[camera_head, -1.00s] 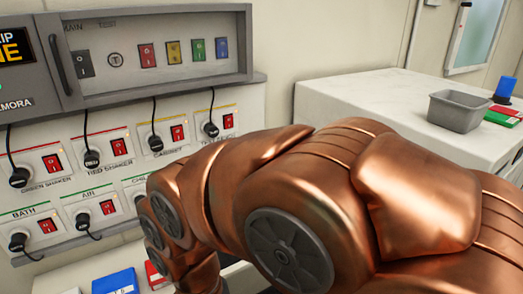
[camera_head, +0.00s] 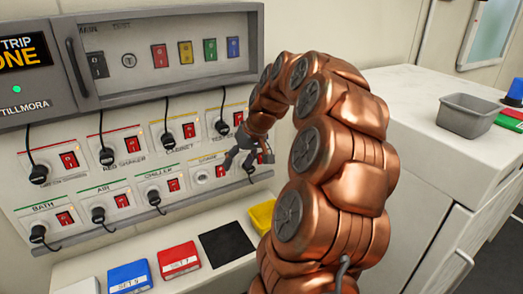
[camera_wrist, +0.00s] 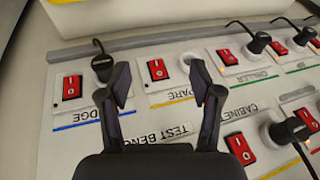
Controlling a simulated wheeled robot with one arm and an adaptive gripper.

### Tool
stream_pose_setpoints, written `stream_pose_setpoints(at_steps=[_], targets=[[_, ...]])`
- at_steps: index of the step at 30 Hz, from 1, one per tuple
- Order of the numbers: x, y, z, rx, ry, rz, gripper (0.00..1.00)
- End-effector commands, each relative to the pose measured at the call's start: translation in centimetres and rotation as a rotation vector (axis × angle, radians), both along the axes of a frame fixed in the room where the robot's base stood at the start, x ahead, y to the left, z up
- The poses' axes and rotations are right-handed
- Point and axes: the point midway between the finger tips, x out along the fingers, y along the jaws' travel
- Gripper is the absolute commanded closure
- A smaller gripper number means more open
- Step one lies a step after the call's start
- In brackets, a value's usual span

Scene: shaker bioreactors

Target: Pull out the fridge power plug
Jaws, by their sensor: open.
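The fridge plug (camera_wrist: 102,64) is a black plug with a cord in the socket at the left of the panel in the wrist view. It sits above a blue line, beside a red switch (camera_wrist: 72,87) and a label partly hidden by my finger, of which "DGE" reads. My gripper (camera_wrist: 162,82) is open and empty, its fingers spread in front of the spare socket's area. The left finger is just right of the fridge plug, apart from it as far as I can tell.
Several other plugs and red switches line the panel (camera_head: 80,190), including the chiller plug (camera_head: 154,198) and cabinet plug (camera_head: 167,139). A white counter (camera_head: 420,110) stands right.

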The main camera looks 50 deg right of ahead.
Motion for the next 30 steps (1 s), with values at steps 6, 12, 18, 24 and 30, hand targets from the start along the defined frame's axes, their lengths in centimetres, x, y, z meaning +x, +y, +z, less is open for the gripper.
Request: stream_pose_setpoints(at_steps=[6, 12, 18, 24, 30], targets=[[-0.9, -7.4, -0.4, -0.014, -0.045, -0.095, 0.36], [-1.1, -8.7, -0.8, -0.018, -0.05, -0.111, 0.36], [-0.4, -8.4, -2.1, -0.017, -0.05, -0.11, 0.36], [0.8, -8.1, -4.4, -0.017, -0.05, -0.108, 0.36], [1.9, -7.9, -6.7, -0.017, -0.049, -0.109, 0.36]])
